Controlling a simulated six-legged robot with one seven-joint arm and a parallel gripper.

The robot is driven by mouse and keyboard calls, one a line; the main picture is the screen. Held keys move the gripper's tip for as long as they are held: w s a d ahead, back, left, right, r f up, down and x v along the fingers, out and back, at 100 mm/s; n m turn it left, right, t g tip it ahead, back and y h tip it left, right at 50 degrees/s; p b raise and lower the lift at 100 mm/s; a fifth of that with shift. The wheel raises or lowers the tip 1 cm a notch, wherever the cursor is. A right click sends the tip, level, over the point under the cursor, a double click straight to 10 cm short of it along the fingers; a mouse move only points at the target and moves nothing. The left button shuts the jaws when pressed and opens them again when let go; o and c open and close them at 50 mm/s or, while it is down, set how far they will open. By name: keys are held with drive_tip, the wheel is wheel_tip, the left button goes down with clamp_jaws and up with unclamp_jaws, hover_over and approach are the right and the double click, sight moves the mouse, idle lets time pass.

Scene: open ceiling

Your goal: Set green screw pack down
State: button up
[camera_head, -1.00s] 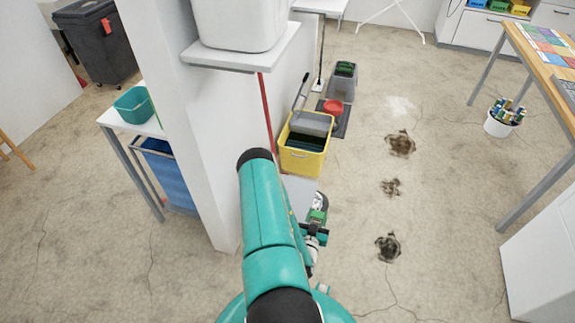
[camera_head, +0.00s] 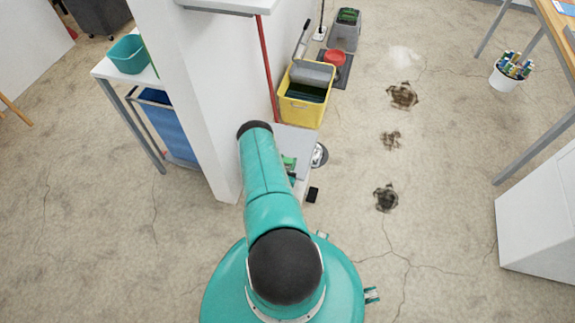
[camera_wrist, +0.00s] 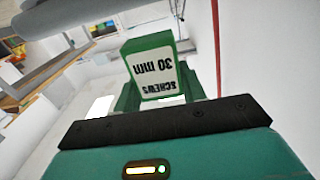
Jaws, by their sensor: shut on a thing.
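The green screw pack (camera_wrist: 152,66) has a white label that reads "SCREWS 30 mm", upside down in the wrist view. My gripper (camera_wrist: 157,88) is shut on it, with green fingers at its two sides. In the head view a small patch of green, likely the pack (camera_head: 289,162), shows just right of my teal arm, close to the white wall end. My arm hides most of the gripper there. A pale grey flat surface (camera_head: 296,139) lies beside it; I cannot tell whether the pack touches it.
A yellow mop bucket (camera_head: 302,101) stands beyond the pale surface, with a red pole (camera_head: 268,70) along the white wall (camera_head: 200,90). A round grey thing (camera_head: 320,155) and a small black thing (camera_head: 313,195) are close right.

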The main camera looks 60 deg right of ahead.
drive_tip(key=shift+s+f, duration=0.1)
drive_tip(key=shift+f, duration=0.95)
drive_tip(key=shift+f, duration=0.1)
drive_tip(key=o, duration=1)
